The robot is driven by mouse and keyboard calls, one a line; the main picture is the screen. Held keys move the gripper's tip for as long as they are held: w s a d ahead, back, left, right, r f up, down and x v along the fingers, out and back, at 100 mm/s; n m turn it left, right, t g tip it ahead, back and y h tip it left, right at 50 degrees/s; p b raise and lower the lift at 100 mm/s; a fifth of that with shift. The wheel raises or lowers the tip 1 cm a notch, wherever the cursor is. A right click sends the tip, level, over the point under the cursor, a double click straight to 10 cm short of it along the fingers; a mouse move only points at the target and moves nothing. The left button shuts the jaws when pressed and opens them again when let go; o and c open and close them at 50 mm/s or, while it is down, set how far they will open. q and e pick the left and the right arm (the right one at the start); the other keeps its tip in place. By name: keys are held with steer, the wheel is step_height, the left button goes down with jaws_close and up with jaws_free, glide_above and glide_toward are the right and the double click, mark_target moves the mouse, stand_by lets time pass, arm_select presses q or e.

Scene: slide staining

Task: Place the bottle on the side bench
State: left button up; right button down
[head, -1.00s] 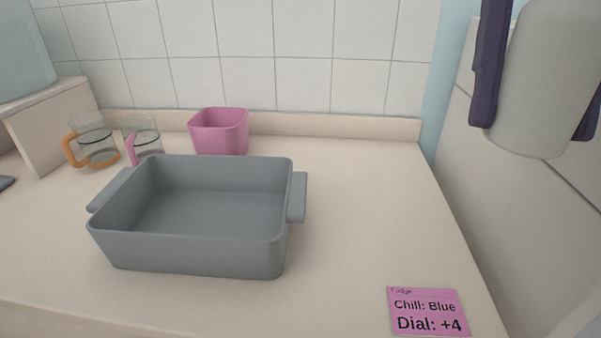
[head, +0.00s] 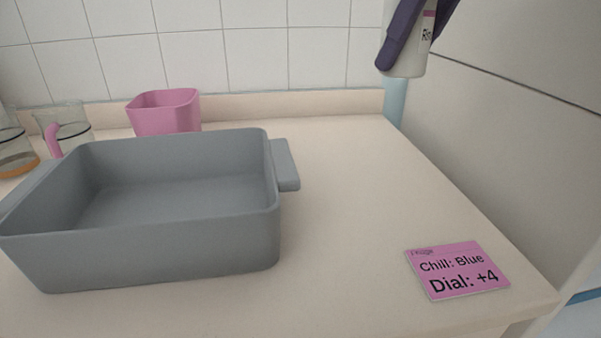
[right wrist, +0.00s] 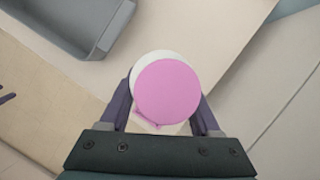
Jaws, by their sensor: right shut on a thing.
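The bottle (head: 407,58) is off-white with a pink-edged label, partly cut off by the top edge of the head view. My right gripper (head: 401,40) is shut on it and holds it up in the air, above the far right of the bench (head: 345,215). In the right wrist view the bottle shows from above as a pink round cap (right wrist: 167,91) over a white body, between the two dark fingers of the right gripper (right wrist: 163,112). My left gripper is not in view.
A grey tray (head: 150,256) with side handles fills the left of the bench. A pink note (head: 457,271) lies at the front right. Bench between tray and note is clear.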

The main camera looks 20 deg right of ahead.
steer(key=m, duration=0.2)
steer(key=w+d+m+h+b, duration=0.1)
steer(key=d+m+h, duration=0.1)
steer(key=m, duration=0.1)
steer(key=shift+w+f+m+b, duration=0.3)
glide_above(383, 202)
steer(key=s, duration=0.1)
steer(key=shift+m, duration=0.4)
steer(key=f, duration=1.5)
steer(key=shift+s+a+f+b, duration=0.15)
steer(key=shift+s+f+b, duration=0.05)
steer(key=shift+b, duration=0.1)
step_height(383, 202, down, 5)
steer(key=shift+r, duration=0.15)
steer(key=shift+c, duration=0.5)
jaws_free()
